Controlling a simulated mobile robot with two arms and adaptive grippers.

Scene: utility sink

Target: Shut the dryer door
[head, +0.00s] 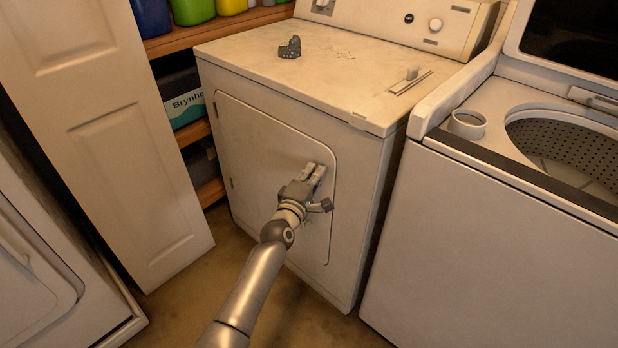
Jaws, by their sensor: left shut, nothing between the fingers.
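The dryer (365,150) is a white, box-shaped machine in the middle of the head view. Its door (262,150) is a pale panel in the front face, with hinges on the left edge. The door looks flush or nearly flush with the front; I cannot tell whether it is latched. My left gripper (314,174) is shut and empty. Its fingertips are at the right part of the door, close to the free edge, and seem to touch it. The gripper hides part of the door there. My right gripper is not in view.
An open-lidded washer (490,240) stands close on the right, with a white cup (467,124) on it. A grey object (290,47) lies on the dryer top. A panelled door (120,130) and shelves (195,133) are on the left. Bare floor (200,290) lies in front.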

